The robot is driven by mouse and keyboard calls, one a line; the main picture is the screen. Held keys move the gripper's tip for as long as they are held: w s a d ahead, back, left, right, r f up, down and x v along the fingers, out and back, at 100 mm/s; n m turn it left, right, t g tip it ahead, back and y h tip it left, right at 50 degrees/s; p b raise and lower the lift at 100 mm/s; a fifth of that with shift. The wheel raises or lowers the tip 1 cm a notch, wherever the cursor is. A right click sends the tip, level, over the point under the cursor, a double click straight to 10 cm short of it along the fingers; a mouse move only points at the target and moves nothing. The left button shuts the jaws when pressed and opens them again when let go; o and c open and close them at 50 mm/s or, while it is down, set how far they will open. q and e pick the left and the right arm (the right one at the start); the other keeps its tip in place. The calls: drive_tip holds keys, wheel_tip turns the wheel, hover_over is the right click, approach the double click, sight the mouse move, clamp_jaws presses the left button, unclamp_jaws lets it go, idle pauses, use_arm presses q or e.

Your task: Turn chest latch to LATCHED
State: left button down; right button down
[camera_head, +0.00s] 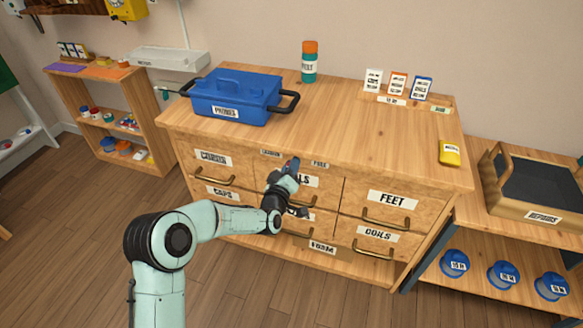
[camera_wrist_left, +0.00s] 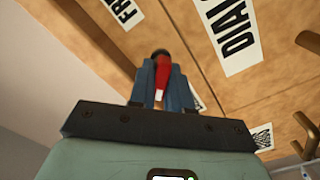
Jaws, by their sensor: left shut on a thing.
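The wooden drawer chest (camera_head: 405,160) stands in the middle of the head view. Near the top of its front are two small labels, LATCHED (camera_head: 271,153) on the left and FREE (camera_head: 320,164) on the right. My left gripper (camera_head: 291,166) is at the chest front between and just below these labels. In the left wrist view its blue fingers (camera_wrist_left: 165,85) are shut on a red latch handle (camera_wrist_left: 162,72) with a dark end. The FREE label (camera_wrist_left: 124,11) also shows there. The gripper hides most of the latch, so I cannot tell its exact angle. My right gripper is not in view.
Drawer handles, such as the FEET one (camera_head: 386,219), stick out around my left gripper. A tray (camera_head: 530,190) is at the right.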

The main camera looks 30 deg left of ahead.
use_arm(q)
drive_tip(key=shift+f, duration=0.1)
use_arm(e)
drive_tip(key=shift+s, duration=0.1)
use_arm(q)
drive_tip(key=c, duration=1.4)
unclamp_jaws()
drive_tip(key=shift+c, duration=0.2)
